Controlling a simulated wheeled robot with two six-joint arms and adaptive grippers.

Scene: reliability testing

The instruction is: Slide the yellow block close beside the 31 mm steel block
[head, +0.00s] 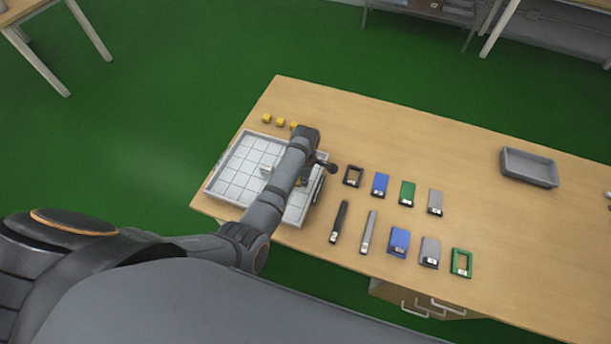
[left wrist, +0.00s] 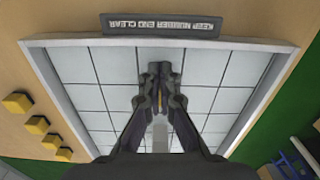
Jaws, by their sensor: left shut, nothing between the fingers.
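My left gripper (left wrist: 160,70) is shut and empty, its fingertips over the white gridded tray in the left wrist view. In the head view the left gripper (head: 302,183) is at the tray's right part, largely covered by my arm. A thin yellow-orange strip (left wrist: 165,103) shows between the fingers; it may be the yellow block, mostly hidden. A pale grey block (head: 265,171) stands on the tray (head: 222,188), left of the gripper; a pale grey shape (left wrist: 160,133) shows between the fingers in the wrist view. I cannot read a size on either. My right gripper is not in view.
Several yellow cubes (left wrist: 37,125) lie outside the tray. A dark sign (left wrist: 161,25) lies along the tray rim. Right of the tray are blue, green, grey and black pieces, including a blue one (head: 398,241). A grey bin (head: 529,168) stands farther right.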

